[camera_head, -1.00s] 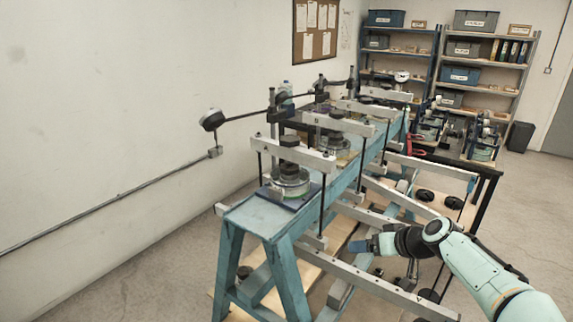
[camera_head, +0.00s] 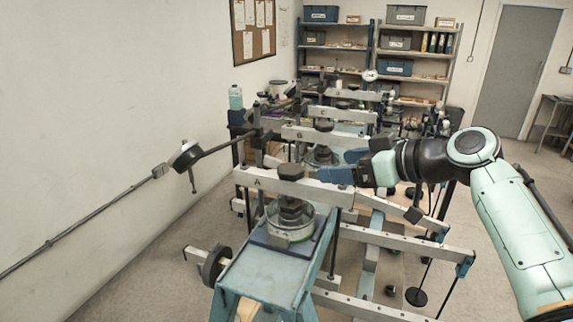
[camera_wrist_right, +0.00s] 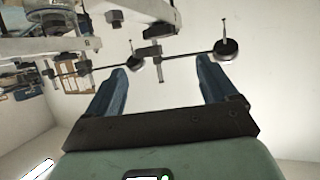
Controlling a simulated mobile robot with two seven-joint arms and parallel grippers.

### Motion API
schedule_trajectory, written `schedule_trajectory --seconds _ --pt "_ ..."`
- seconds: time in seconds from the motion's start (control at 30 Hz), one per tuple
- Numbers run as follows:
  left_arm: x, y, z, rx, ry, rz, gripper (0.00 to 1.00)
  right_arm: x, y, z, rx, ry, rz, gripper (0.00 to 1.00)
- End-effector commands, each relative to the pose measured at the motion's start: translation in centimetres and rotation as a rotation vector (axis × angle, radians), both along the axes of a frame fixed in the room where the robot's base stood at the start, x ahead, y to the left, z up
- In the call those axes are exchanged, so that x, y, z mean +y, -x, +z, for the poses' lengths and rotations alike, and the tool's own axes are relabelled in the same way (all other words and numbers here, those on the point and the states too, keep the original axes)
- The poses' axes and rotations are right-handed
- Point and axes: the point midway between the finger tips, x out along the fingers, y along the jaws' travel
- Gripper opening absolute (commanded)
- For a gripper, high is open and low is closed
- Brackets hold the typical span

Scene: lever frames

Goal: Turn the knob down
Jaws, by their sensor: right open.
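My right gripper (camera_head: 341,166) is open and empty, reaching in from the right, with its blue fingers beside the near beam marked A (camera_head: 258,182). A dark knob (camera_head: 291,172) sits on top of that beam, left of the fingertips and apart from them. A black round head (camera_head: 185,156) with a small pin ends a dark lever rod on the left. I cannot tell which one the task means. In the right wrist view, the open fingers (camera_wrist_right: 162,70) point toward rods with round dark heads (camera_wrist_right: 226,49). My left gripper is not in view.
The blue bench (camera_head: 262,278) carries a row of similar lever frames running back. A glass dish (camera_head: 290,222) stands under the near beam. Long bars (camera_head: 400,242) stick out to the right. The wall is at left, and shelves (camera_head: 395,67) stand behind.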

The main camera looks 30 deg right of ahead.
Motion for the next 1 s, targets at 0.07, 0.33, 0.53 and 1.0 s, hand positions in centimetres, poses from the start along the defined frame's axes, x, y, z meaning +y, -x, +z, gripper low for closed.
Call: schedule_trajectory --seconds 0.07,0.33,0.53,1.0 --pt "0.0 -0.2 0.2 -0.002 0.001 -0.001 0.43 0.5 -1.1 -0.5 0.004 -0.001 0.003 0.86" --pt "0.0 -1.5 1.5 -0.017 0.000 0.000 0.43 2.5 -6.1 -2.6 0.003 -0.003 0.004 0.86" --pt "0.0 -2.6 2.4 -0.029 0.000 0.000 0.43 3.6 -9.1 -3.9 0.003 -0.002 0.002 0.86" --pt "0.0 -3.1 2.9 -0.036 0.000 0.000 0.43 4.3 -10.8 -4.9 0.003 -0.001 0.000 0.86"
